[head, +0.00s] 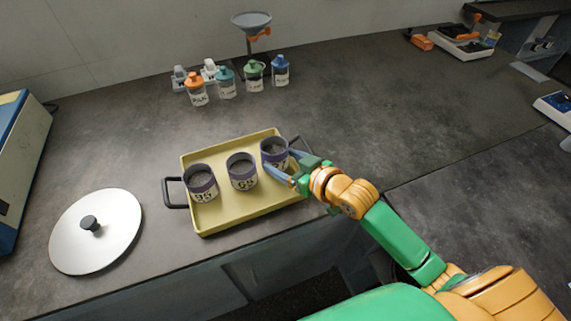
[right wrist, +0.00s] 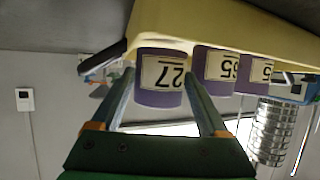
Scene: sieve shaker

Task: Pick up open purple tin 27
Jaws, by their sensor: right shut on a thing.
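The open purple tin 27 (head: 274,151) is at the back right of the yellow tray (head: 240,214), upright. My right gripper (head: 290,175) reaches it from the right and is shut on it, one finger on each side. In the right wrist view, which is upside down, the label 27 of the tin (right wrist: 161,84) faces me between the two fingers (right wrist: 160,93). I cannot tell whether its base is clear of the tray. My left gripper is not in view.
Two more open purple tins stand on the tray: a middle one (head: 242,172) and a left one (head: 201,184). A round lid (head: 95,232) lies left. Several capped bottles (head: 227,84) and a funnel stand (head: 251,22) are behind.

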